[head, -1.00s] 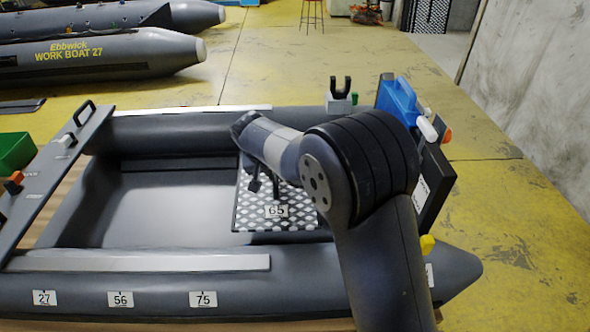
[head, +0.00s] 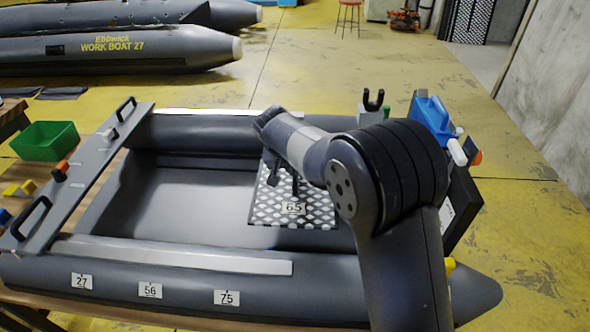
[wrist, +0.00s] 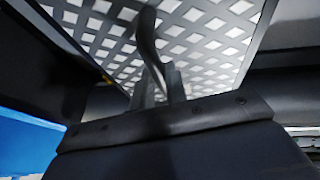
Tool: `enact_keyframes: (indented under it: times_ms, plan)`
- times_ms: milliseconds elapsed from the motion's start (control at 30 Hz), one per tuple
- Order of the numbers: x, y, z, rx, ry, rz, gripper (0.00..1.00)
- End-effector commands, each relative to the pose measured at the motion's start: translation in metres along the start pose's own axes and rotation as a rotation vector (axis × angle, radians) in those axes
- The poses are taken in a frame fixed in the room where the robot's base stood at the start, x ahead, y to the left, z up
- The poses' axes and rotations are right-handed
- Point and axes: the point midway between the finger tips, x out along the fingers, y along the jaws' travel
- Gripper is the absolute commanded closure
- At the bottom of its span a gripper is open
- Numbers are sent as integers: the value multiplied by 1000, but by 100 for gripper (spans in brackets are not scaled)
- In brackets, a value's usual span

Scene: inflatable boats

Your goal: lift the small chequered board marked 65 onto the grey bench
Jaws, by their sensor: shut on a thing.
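The board marked 65 (head: 306,221) is a dark plate with a white chequered pattern and a number tag. In the head view it appears over the right part of the boat's inside; whether it touches the floor is unclear. My gripper (head: 282,180) reaches down from my arm and is shut on the board, with its fingers at the plate.
The grey inflatable boat (head: 150,290) has tags 27, 56 and 75 on its near tube. A blue item (head: 432,114) is at the right end. The boat's left inside is clear.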

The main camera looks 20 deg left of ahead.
Motion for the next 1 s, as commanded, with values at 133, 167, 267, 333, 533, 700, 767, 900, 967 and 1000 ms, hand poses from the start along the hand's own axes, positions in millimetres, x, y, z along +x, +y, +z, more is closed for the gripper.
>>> enact_keyframes:
  times_ms: [133,167,267,333,533,700,767,900,967,1000]
  plan:
    - [-11,2,-5,1,3,-1,100]
    - [-13,3,-6,1,3,-1,100]
    - [-18,4,-8,1,4,-1,100]
    - [-21,4,-10,1,4,-1,100]
    - [-32,6,-14,1,4,-2,100]
    - [-40,8,-17,1,4,-2,100]
    - [-43,9,-19,2,4,-2,100]
    - [-50,11,-22,2,4,-2,100]
    - [-54,11,-23,2,4,-1,100]
    - [-56,12,-24,2,4,-1,100]
